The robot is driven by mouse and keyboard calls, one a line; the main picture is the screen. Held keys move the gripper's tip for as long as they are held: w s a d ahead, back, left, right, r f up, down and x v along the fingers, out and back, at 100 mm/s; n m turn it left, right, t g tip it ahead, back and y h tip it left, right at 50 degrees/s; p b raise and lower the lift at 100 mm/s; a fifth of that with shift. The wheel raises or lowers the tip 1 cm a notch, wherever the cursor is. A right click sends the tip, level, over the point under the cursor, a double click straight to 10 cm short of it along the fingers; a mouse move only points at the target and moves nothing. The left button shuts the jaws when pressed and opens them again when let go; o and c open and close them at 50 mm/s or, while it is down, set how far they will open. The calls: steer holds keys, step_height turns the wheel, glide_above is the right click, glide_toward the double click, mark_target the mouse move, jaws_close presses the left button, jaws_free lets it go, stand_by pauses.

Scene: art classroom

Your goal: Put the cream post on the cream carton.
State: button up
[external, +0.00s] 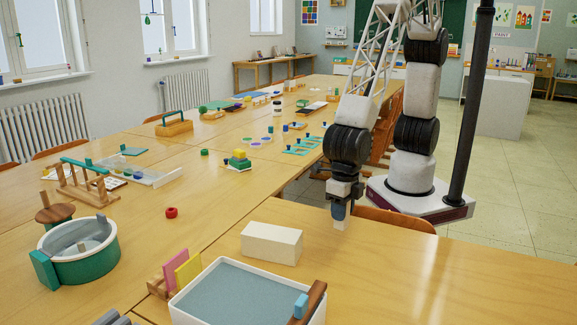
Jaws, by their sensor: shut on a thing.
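The cream carton (271,243) is a plain box lying on the near table, left of my gripper. My gripper (340,212) points straight down near the table's far right edge and is shut on the cream post (341,223). Only the lower end of the post shows below the fingers; its upper part is hidden. The post is upright and to the right of the carton, apart from it. I cannot tell whether its lower end touches the table.
A white tray (178,310) with a grey-blue inside stands in front of the carton. Pink and yellow panels (176,268) in a wooden holder are to its left. A green round tub (82,270) stands further left. The table right of the carton is clear.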

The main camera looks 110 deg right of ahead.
steer(key=w+d+r+n, duration=0.1)
steer(key=w+d+r, duration=0.1)
steer(key=d, duration=0.3)
steer(key=w+d+r+n, duration=0.1)
steer(key=d+r, duration=0.2)
steer(key=d, duration=0.1)
steer(key=shift+w+d+r, duration=0.3)
steer(key=shift+w+d, duration=0.1)
glide_above(272, 232)
steer(key=shift+f, duration=0.75)
steer(key=shift+f, duration=0.15)
steer(key=shift+f, duration=1.6)
steer(key=shift+f, duration=0.15)
